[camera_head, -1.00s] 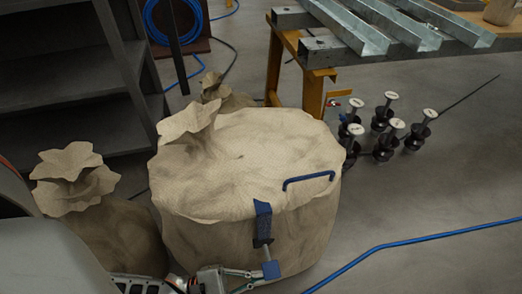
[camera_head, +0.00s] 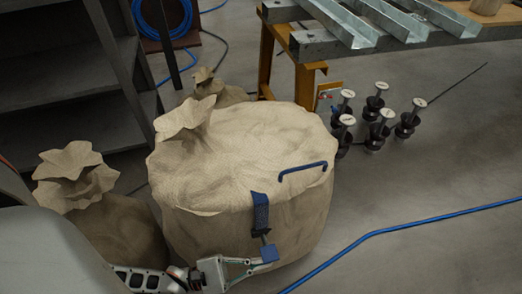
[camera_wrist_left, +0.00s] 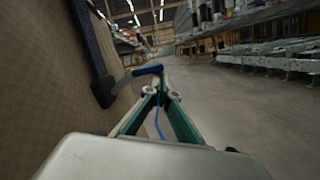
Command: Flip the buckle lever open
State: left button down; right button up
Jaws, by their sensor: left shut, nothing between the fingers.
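A blue buckle (camera_head: 260,212) sits on the front upper edge of a large tan sack (camera_head: 290,225). Its lever (camera_head: 269,253), a grey shaft with a blue end piece, slants down and outward from it. My left gripper (camera_head: 259,264) is shut and empty, its fingertips close below the lever's blue end. In the left wrist view the buckle (camera_wrist_left: 103,92) is at left, and the lever's blue end (camera_wrist_left: 148,70) reaches just above the fingertips (camera_wrist_left: 160,84). I cannot tell whether they touch. My right gripper is not in view.
A blue handle (camera_head: 303,168) is on top of the sack. A smaller sack (camera_head: 75,177) stands at left. A blue hose (camera_head: 420,221) crosses the floor at right. Several dark spools (camera_head: 374,128) stand beside a bench with metal channels (camera_head: 335,38). The floor at right is mostly clear.

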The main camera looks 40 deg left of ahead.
pick_arm(q)
jog(key=shift+r, duration=0.2)
jog(key=v, duration=1.2)
jog(key=shift+f, duration=0.15)
